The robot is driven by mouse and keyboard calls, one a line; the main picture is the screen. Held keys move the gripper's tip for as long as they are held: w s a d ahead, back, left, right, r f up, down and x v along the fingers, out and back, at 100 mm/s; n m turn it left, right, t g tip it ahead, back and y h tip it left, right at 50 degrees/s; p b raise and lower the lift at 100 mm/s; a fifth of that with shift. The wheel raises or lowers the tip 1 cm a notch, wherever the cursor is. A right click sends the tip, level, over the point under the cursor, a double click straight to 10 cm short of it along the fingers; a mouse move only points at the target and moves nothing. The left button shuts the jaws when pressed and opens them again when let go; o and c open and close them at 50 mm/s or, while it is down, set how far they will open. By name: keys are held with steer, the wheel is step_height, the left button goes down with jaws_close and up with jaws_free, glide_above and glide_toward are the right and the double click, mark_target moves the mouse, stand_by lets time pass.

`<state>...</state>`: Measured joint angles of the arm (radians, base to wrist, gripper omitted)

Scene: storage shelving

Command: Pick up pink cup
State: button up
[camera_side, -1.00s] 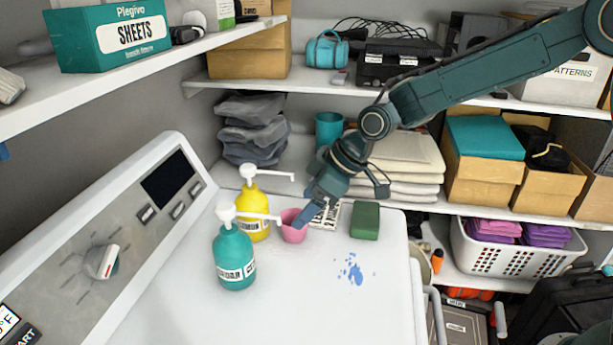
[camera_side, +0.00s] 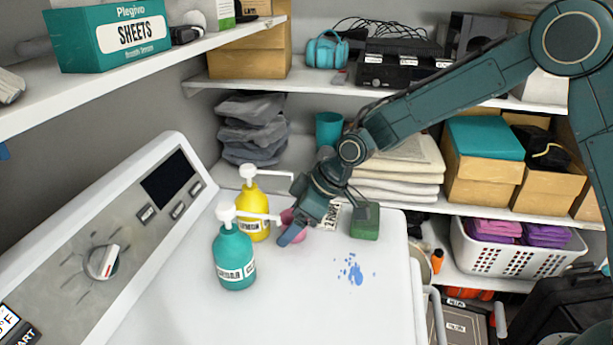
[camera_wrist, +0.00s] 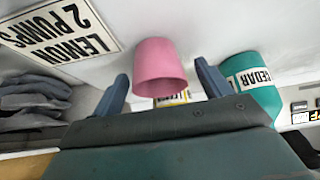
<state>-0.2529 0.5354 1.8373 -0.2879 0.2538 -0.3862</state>
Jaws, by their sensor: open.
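The pink cup (camera_side: 291,218) stands on the white machine top, beside the yellow pump bottle (camera_side: 252,210), and is partly hidden behind my gripper (camera_side: 302,222) in the side view. In the wrist view the pink cup (camera_wrist: 160,65) appears between the two spread blue fingers of my gripper (camera_wrist: 163,82), with a gap showing on each side. My gripper is open and empty. I cannot tell how deep the cup lies between the fingertips.
A teal pump bottle (camera_side: 234,257) stands in front of the cup, labelled CEDAR in the wrist view (camera_wrist: 250,82). A green block (camera_side: 365,222) and a label card (camera_side: 331,216) lie to the right. A blue stain (camera_side: 353,270) marks the otherwise clear front surface.

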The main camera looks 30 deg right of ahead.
stand_by(0.4)
steer(key=c, duration=1.1)
steer(key=shift+r, duration=0.1)
steer(key=shift+s+d+r, duration=0.4)
steer(key=shift+d+r, duration=0.05)
steer(key=shift+r, duration=0.1)
steer(key=s+d+r, duration=0.2)
steer(key=s+d, duration=0.1)
steer(key=s+d+r, duration=0.2)
steer(key=s+d, duration=0.1)
steer(key=s+d+r, duration=0.2)
steer(key=s+d, duration=0.1)
steer(key=shift+r, duration=0.4)
